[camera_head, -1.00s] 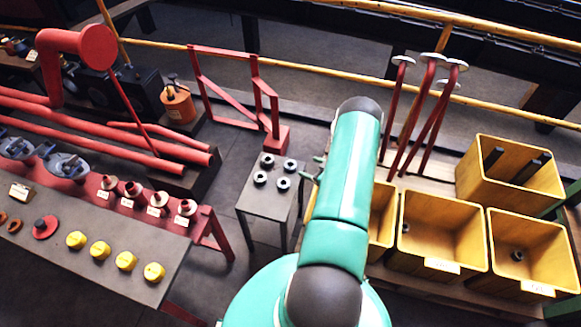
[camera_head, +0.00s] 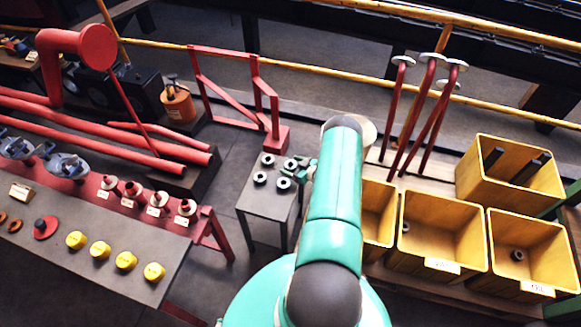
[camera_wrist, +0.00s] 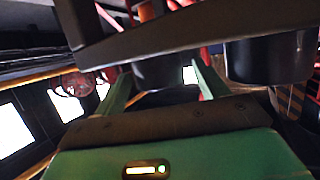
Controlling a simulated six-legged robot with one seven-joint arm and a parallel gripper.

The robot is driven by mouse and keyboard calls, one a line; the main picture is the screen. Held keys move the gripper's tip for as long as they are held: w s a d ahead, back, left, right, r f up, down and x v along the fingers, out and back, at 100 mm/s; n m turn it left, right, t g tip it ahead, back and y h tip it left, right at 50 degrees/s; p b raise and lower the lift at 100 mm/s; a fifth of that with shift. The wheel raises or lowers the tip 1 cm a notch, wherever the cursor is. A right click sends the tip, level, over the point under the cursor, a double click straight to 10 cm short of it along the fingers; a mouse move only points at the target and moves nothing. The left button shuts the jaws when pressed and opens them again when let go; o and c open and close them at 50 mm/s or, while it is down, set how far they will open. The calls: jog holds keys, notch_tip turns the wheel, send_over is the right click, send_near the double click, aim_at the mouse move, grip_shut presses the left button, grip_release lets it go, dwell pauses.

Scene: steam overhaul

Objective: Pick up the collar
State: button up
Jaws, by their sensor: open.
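Several black collars with pale centres stand on a small grey table (camera_head: 262,205) in the head view; one is the front-right collar (camera_head: 283,183), another the back-right collar (camera_head: 290,165). My gripper (camera_head: 305,170) is at the table's right edge, close beside the right-hand collars and partly hidden by my arm. In the wrist view, the two green fingers of my gripper (camera_wrist: 163,80) stand apart, with a dark round body (camera_wrist: 165,72) showing between or just beyond them. A second dark round body (camera_wrist: 270,58) is to the right. I cannot tell whether the fingers touch anything.
Yellow bins (camera_head: 440,264) stand at the right; small dark rings lie in two of them. A red frame (camera_head: 230,120) is behind the small table. A bench with yellow caps (camera_head: 126,261) is at the left. Red rods (camera_head: 425,90) stand upright behind the bins.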

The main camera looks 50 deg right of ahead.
aim_at(287, 162)
jog(key=shift+x, duration=1.5)
jog(key=shift+r, duration=0.1)
jog(key=c, duration=1.4)
jog(key=shift+r, duration=0.1)
jog(key=shift+r, duration=1.4)
jog(key=s+a+r, duration=1)
